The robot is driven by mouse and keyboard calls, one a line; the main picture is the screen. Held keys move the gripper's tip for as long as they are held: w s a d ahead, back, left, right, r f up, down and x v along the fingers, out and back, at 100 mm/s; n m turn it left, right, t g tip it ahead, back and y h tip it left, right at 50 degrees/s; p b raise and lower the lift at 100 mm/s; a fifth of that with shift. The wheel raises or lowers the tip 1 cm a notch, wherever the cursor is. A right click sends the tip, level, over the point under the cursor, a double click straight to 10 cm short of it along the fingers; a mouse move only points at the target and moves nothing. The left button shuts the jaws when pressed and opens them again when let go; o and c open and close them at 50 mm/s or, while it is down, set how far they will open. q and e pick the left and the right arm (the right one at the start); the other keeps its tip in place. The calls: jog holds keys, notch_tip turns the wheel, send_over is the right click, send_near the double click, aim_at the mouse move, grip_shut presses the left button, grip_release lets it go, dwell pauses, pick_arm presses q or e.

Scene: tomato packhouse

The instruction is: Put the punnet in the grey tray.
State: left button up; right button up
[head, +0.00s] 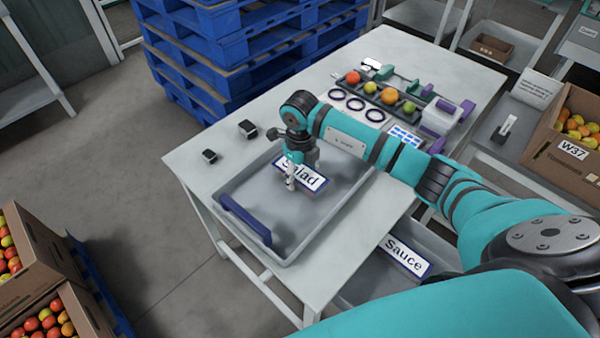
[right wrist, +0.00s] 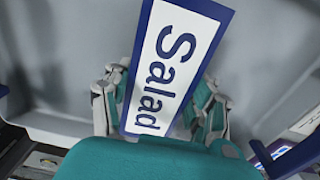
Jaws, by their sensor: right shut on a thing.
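The grey tray (head: 331,222) lies on the white table, with a purple handle on its near left side. My right gripper (head: 291,184) points down over the inside of this tray. In the right wrist view its two fingers (right wrist: 160,102) stand either side of a white, blue-edged "Salad" card (right wrist: 172,62), also visible in the head view (head: 308,176). I cannot clearly identify the punnet. My left gripper is not in view.
Two small black items (head: 248,129) sit on the table left of the tray. A rack with several tomatoes (head: 389,96) and dark rings (head: 356,103) stand behind my right arm. A "Sauce" card (head: 405,256) shows lower down. Blue pallets (head: 215,50) stand behind the table.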

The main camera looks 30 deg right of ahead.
aim_at(300, 171)
jog(key=shift+f, duration=0.2)
jog(key=o, duration=1.2)
jog(key=shift+o, duration=0.2)
jog(key=shift+r, duration=0.15)
notch_tip(300, 171, up, 12)
jog(key=b, duration=0.1)
